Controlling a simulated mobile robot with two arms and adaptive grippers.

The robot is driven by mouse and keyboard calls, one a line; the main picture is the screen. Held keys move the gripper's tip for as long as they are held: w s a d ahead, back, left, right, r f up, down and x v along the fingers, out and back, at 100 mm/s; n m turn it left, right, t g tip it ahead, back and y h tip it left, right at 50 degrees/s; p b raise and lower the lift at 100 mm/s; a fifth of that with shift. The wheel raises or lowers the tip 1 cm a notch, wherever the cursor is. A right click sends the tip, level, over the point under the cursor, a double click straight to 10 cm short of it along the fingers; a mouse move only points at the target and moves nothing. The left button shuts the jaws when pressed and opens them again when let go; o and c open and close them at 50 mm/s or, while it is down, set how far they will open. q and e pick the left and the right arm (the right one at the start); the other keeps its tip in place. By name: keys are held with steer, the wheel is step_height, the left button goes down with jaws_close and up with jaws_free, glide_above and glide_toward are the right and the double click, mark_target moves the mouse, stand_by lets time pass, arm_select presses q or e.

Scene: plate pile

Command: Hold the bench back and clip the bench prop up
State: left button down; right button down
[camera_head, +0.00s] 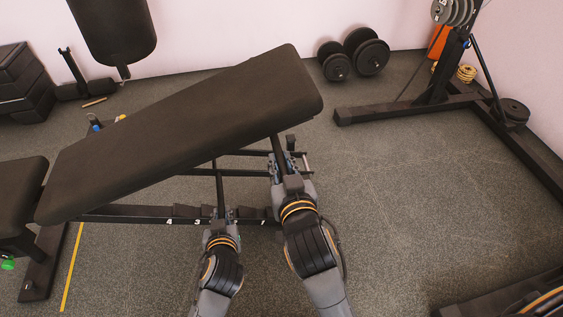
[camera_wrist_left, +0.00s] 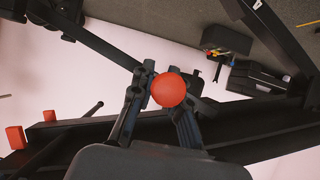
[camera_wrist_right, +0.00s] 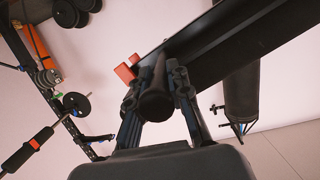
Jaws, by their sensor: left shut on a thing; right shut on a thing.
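The bench back (camera_head: 190,130) is a long black pad, tilted with its right end raised. My left gripper (camera_head: 222,217) is beneath its near edge, at the lower end of a thin dark bar (camera_head: 219,188), which looks like the prop. In the left wrist view, the left gripper (camera_wrist_left: 160,92) is shut on a red round knob (camera_wrist_left: 169,90). My right gripper (camera_head: 281,168) is below the pad's raised end, shut on a dark bar (camera_head: 278,149). The right wrist view shows this bar's rounded end (camera_wrist_right: 155,104) between the fingers. The prop's upper joint is hidden.
The numbered notch rail (camera_head: 145,213) runs low beneath the pad. The bench seat (camera_head: 22,190) is at the left. Dumbbells (camera_head: 352,58) lie by the back wall and a rack (camera_head: 430,100) stands at the right.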

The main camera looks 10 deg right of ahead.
arm_select(q)
steer(key=shift+d+r, duration=0.25)
steer(key=shift+r, duration=0.8)
steer(key=shift+d+r, duration=0.25)
steer(key=shift+r, duration=0.8)
steer(key=shift+w, duration=0.1)
steer(key=shift+r, duration=0.7)
steer(key=shift+a+r, duration=0.15)
steer(key=shift+r, duration=1.1)
steer(key=shift+a+r, duration=0.25)
steer(key=shift+r, duration=0.6)
steer(key=shift+a+r, duration=0.25)
steer(key=shift+r, duration=0.6)
